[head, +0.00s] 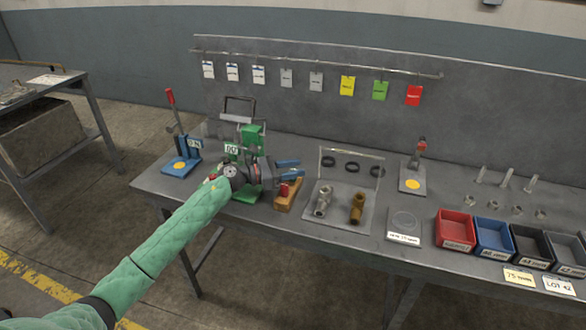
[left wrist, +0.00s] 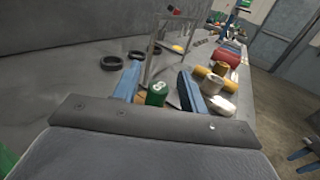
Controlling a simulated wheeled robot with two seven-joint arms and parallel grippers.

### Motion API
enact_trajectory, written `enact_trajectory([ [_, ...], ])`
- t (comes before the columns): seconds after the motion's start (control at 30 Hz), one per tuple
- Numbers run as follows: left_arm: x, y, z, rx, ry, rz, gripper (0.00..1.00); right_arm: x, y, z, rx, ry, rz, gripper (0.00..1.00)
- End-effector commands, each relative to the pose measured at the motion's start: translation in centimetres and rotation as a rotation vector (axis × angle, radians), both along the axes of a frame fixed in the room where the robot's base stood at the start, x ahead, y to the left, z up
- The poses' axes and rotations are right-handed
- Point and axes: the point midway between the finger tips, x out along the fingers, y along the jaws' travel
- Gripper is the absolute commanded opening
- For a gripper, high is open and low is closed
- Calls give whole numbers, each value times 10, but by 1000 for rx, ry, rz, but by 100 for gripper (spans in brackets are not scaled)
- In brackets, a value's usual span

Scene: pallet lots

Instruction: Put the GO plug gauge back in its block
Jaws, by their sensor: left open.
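My left gripper (head: 288,169) is open above the bench, its blue fingers spread beside the wooden block (head: 290,197). A red-ended gauge (head: 284,190) shows at the block. In the left wrist view, a green round cap with white lettering, likely the GO plug gauge (left wrist: 156,92), shows between the open fingers (left wrist: 157,85). I cannot tell whether they touch it. The head view hides this green gauge behind my gripper, so whether it sits in the block is unclear. Blue prongs, likely my right gripper (left wrist: 303,156), show at the wrist view's lower right.
A tray (head: 338,222) with a silver fitting (head: 322,200) and a brass fitting (head: 357,207) lies right of the block. A green stand (head: 250,138) is close behind my gripper. A blue stand (head: 182,164) is to the left. Bins (head: 455,230) line the right.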

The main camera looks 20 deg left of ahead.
Motion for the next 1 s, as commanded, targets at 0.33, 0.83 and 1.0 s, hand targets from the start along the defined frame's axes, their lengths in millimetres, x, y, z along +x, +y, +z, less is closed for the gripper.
enact_trajectory([
  [0.33, -33, 53, -3, 3, 1, 1, 43, 4, 20, -29, 46, -44, 14, 36],
  [0.83, -63, 102, 0, 1, 1, 0, 43, 12, 37, -61, 85, -94, 15, 36],
  [1.0, -63, 102, 1, 0, 0, 0, 43, 12, 37, -62, 85, -94, 14, 36],
])
